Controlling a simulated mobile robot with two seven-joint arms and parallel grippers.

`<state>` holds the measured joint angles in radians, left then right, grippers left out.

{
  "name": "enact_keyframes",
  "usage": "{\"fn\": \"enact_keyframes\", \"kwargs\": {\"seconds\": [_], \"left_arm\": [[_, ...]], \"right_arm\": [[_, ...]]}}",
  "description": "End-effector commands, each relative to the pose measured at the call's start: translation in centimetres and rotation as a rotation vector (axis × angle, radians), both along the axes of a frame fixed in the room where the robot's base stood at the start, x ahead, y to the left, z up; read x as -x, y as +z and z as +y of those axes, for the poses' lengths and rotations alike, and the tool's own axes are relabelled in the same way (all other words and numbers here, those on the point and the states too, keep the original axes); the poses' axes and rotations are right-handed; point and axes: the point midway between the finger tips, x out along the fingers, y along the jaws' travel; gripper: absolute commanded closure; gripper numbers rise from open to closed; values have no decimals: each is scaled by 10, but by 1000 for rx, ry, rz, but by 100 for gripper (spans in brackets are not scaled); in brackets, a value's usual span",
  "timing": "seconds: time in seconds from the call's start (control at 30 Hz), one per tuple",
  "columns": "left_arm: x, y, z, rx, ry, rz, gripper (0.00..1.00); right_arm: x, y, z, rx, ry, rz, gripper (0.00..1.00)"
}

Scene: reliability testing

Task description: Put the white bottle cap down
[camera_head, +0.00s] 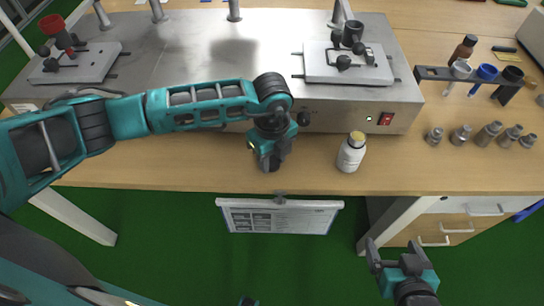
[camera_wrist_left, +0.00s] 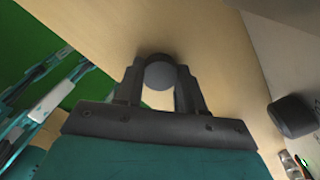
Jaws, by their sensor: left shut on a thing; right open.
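My left gripper (camera_head: 268,162) hangs over the front of the wooden table (camera_head: 200,172), pointing down. In the left wrist view, its fingers (camera_wrist_left: 160,88) are shut on a small round cap (camera_wrist_left: 159,74), which looks grey in shadow there. The cap is hidden by the fingers in the head view. I cannot tell its exact height above the table. A white bottle (camera_head: 351,155) with a tan top stands upright to the right of the left gripper, apart from it. My right gripper (camera_head: 394,252) is open and empty, in front of the table edge.
A metal apparatus (camera_head: 245,60) stands behind the left gripper, with a black knob (camera_head: 304,118) on its front. To the right are several metal weights (camera_head: 460,134) and a rack (camera_head: 440,74) holding containers. Bare tabletop lies around the bottle.

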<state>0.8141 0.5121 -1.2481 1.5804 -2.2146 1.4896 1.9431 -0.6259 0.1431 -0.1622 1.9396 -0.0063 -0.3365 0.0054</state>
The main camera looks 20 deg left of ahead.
Motion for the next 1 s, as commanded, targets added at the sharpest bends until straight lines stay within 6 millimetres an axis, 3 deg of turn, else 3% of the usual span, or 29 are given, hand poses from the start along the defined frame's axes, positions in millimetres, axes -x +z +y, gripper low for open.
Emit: {"fn": "enact_keyframes", "kwargs": {"seconds": [0.37,0.4,0.67,1.0], "left_arm": [[0,-6,0,1,0,-2,98],[-1,-6,0,0,0,-2,59],[-1,-5,0,1,0,-2,36],[-1,3,0,1,0,-3,36]], "right_arm": [[0,-3,0,-2,0,-1,11],[0,-2,0,-2,0,-1,11],[0,-2,1,-2,0,-1,11],[0,2,1,-2,0,-2,11]]}}
